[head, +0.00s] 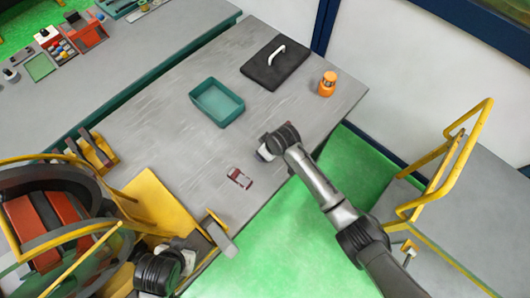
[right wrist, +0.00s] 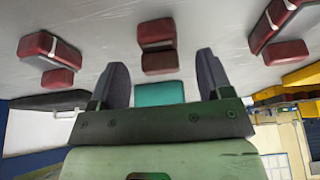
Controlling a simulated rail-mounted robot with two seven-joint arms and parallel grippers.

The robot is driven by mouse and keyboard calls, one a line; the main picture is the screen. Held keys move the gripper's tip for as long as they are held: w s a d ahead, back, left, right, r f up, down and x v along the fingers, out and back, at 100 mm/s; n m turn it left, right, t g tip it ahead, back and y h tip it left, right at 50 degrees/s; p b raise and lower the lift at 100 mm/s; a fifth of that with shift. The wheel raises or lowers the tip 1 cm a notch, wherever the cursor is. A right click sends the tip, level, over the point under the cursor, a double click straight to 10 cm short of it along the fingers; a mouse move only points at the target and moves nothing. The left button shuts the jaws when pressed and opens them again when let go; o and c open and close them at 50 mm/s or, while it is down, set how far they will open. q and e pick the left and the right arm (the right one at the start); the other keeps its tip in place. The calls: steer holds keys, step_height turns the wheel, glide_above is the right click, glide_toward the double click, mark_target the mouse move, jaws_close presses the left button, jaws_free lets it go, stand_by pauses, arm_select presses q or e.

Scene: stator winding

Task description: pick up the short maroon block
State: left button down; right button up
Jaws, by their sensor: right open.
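In the right wrist view, three maroon-and-grey blocks show on the grey surface: one at left (right wrist: 50,50), one in the middle (right wrist: 158,46) and one at right (right wrist: 278,30). I cannot tell which is the short one. In the head view, a small maroon piece with a pale middle (head: 239,178) lies on the table. My right gripper (right wrist: 160,80) is open and empty, with the middle block ahead of the gap between its fingers. In the head view it hangs (head: 264,154) above and right of the maroon piece. My left wrist (head: 155,272) shows at lower left; its fingers are unclear.
The grey table (head: 180,150) holds a teal bin (head: 217,103), a black case with a white handle (head: 275,62) and an orange container (head: 327,84). Yellow-framed equipment (head: 160,205) crowds the table's lower left. A yellow rail (head: 455,150) stands at right.

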steer(key=shift+x, duration=1.05)
jaws_close()
